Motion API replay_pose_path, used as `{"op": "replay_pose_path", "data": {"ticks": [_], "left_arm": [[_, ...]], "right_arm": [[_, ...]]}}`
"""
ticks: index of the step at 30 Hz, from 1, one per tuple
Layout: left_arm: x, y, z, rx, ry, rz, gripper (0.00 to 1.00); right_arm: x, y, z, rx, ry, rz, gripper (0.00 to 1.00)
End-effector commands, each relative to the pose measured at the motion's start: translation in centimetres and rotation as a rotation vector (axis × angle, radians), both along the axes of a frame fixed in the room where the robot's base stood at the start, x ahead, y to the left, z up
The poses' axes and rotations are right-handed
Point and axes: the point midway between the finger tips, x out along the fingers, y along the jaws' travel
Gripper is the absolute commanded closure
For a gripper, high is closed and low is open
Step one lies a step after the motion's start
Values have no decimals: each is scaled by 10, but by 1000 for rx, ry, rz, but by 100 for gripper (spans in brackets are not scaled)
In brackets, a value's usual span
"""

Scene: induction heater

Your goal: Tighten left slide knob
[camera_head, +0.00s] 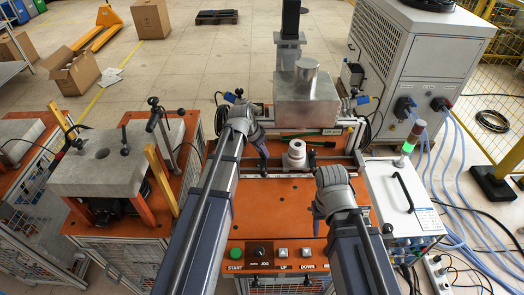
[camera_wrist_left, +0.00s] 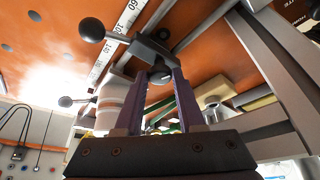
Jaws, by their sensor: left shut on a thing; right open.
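The left slide knob is a dark grey hub (camera_wrist_left: 152,52) with a lever ending in a black ball (camera_wrist_left: 92,29), beside a white ruler scale (camera_wrist_left: 118,35). In the left wrist view my left gripper (camera_wrist_left: 160,75) has its two purple fingers on either side of the hub, shut on it. In the head view my left gripper (camera_head: 263,158) points down at the left of the slide area, and its wrist hides most of the knob. My right gripper (camera_head: 317,224) is open and empty over the front part of the orange tabletop (camera_head: 265,205), apart from the knobs.
A metal block with a cylinder (camera_head: 307,85) stands behind the slide. A white round part (camera_head: 296,150) sits between the arms. A button row (camera_head: 270,252) lines the front edge. A white control box (camera_head: 405,195) is at the right. Bare orange top lies between the arms.

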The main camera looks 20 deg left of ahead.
Motion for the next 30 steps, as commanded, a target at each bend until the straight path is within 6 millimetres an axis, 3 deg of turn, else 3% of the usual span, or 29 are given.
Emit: {"op": "replay_pose_path", "data": {"ticks": [15,30], "left_arm": [[4,4,0,0,1,-389,100],[4,4,0,0,0,-513,100]], "right_arm": [[0,0,0,0,0,0,50],[0,0,0,0,0,0,50]]}}
